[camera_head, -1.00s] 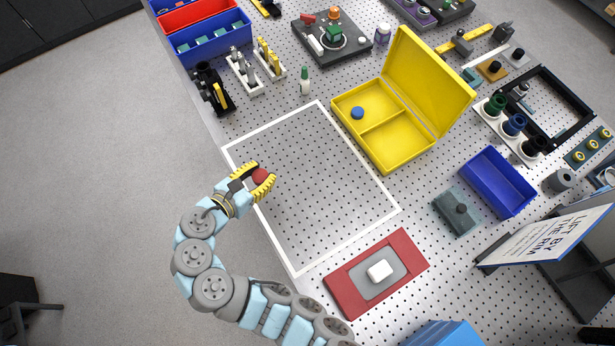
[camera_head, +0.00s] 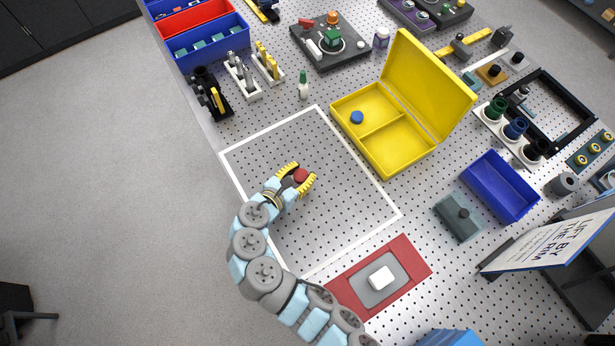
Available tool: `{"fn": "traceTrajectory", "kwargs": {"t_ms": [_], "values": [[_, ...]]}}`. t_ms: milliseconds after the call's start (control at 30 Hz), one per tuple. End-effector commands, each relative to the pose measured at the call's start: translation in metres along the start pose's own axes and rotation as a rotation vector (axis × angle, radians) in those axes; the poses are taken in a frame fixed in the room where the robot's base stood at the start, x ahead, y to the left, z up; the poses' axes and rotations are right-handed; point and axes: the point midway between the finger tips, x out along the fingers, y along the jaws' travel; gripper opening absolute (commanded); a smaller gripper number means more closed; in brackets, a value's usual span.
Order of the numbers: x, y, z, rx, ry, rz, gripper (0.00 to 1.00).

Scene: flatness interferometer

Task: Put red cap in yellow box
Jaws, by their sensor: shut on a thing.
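The red cap (camera_head: 300,175) is between the yellow fingers of my gripper (camera_head: 302,178), which is shut on it. My gripper is over the white-outlined area of the perforated table, left of and nearer than the yellow box. The yellow box (camera_head: 365,133) stands with its lid (camera_head: 430,80) open, the lid raised on its right side. A divider splits the box in two. A blue cap (camera_head: 357,117) lies in the far-left compartment; the near-right compartment (camera_head: 398,147) is empty.
A blue bin (camera_head: 499,187) and a grey block with a knob (camera_head: 459,217) stand right of the outlined area. A red mat with a white block (camera_head: 381,277) lies in front. A small green-capped bottle (camera_head: 303,86) stands behind. The outlined area is otherwise clear.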

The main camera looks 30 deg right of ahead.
Motion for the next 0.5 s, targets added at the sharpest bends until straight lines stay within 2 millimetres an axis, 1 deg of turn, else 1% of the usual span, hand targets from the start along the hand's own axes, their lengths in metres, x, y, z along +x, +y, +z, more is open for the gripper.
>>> {"fn": "traceTrajectory", "kwargs": {"t_ms": [33,100,267,367,500], "values": [[0.006,-0.003,-0.003,-0.002,0.0,-0.004,0.26],[0.012,-0.005,-0.006,-0.001,-0.001,-0.006,0.26],[0.017,-0.006,-0.01,0.0,-0.001,-0.001,0.26],[0.024,-0.008,-0.014,0.001,0.001,0.0,0.26],[0.03,-0.009,-0.031,-0.002,0.001,-0.004,0.26]]}}
